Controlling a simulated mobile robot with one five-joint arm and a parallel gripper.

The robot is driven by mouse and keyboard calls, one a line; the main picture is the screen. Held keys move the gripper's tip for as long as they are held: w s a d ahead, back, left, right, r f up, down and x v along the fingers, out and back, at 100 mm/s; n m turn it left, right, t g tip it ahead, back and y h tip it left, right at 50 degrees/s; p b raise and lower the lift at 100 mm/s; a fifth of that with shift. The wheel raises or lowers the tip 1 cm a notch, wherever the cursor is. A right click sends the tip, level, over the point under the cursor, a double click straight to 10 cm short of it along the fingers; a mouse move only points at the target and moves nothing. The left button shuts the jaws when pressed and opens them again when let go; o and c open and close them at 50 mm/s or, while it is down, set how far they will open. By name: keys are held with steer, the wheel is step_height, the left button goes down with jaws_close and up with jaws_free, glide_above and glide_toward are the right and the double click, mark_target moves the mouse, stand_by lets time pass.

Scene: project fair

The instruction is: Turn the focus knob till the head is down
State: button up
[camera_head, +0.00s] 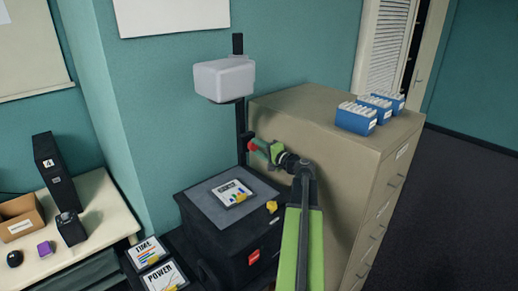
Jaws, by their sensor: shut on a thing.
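A pale grey box-shaped head (224,79) sits high on a black upright column (240,125), with a stretch of column showing above and below it. A small red knob (252,146) is beside the column, well below the head. My gripper (260,148) reaches in from the right and is shut on the knob, whose far side is partly hidden by the fingers. Under the head, a grey board (207,207) on a black cabinet bears a card (232,191) with coloured marks.
A tall beige filing cabinet (300,135) stands close to the right of my arm, with blue boxes (356,118) on top. A pale desk (95,205) is at the left. Two cards, TIME (147,252) and POWER (165,278), lie low at the front left.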

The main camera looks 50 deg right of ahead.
steer(key=n, duration=0.3)
steer(key=shift+a, duration=0.1)
steer(key=shift+n+h, duration=0.5)
steer(key=shift+n, duration=1.5)
steer(key=o, duration=1.4)
